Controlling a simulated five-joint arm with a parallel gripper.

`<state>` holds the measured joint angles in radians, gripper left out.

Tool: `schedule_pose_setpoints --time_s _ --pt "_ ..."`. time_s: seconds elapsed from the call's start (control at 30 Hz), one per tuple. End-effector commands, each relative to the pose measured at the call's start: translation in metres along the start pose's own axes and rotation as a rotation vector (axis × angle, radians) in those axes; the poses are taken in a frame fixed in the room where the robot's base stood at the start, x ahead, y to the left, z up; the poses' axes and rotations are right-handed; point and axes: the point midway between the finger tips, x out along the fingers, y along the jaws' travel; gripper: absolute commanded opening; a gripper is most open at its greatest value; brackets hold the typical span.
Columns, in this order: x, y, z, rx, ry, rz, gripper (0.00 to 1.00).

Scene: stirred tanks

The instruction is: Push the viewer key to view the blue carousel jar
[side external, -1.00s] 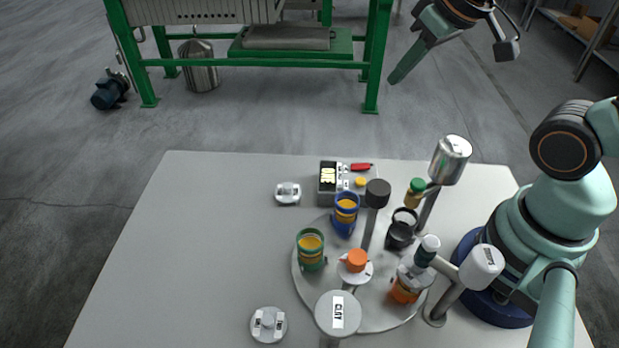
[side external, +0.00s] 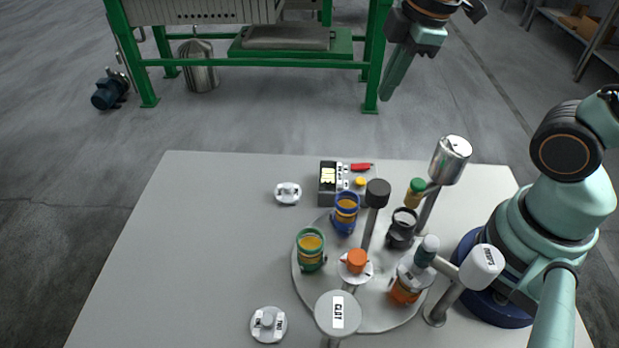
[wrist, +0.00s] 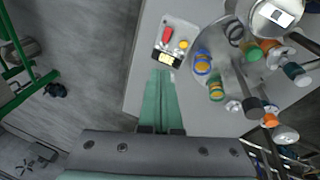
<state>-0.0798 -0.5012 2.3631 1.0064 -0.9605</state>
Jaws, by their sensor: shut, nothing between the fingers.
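The grey control box (side external: 328,196) stands near the back edge of the table, with a red key (side external: 361,167), a yellow button (side external: 360,181) and a lit display (side external: 328,178). I cannot tell which is the viewer key. The blue jar (side external: 346,217), with orange contents, stands on the round grey carousel (side external: 308,284) just in front of the box. My gripper (side external: 385,98) is shut and empty, pointing down, high and apart from the box. In the wrist view its fingertips (wrist: 160,74) appear just below the box (wrist: 188,30).
The carousel also bears a green jar (side external: 311,252), a dark jar (side external: 401,236) and an orange jar (side external: 404,291). A tall dark-capped post (side external: 377,193) and a silver cylinder (side external: 452,152) rise nearby. Two small round dials (side external: 287,193) (side external: 268,325) lie left. The table's left side is clear.

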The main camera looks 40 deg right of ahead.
Motion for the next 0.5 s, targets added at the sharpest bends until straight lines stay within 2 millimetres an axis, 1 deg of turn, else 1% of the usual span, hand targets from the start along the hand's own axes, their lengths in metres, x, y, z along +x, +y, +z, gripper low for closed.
schedule_pose_setpoints --time_s 0.1,0.4,0.5 --pt "0.005 -0.003 -0.005 -0.228 -0.021 -0.047 0.00" --pt "0.018 -0.011 -0.015 -0.811 -0.030 -0.177 0.00" --pt "0.022 -0.013 -0.018 -0.982 -0.020 -0.217 0.00"
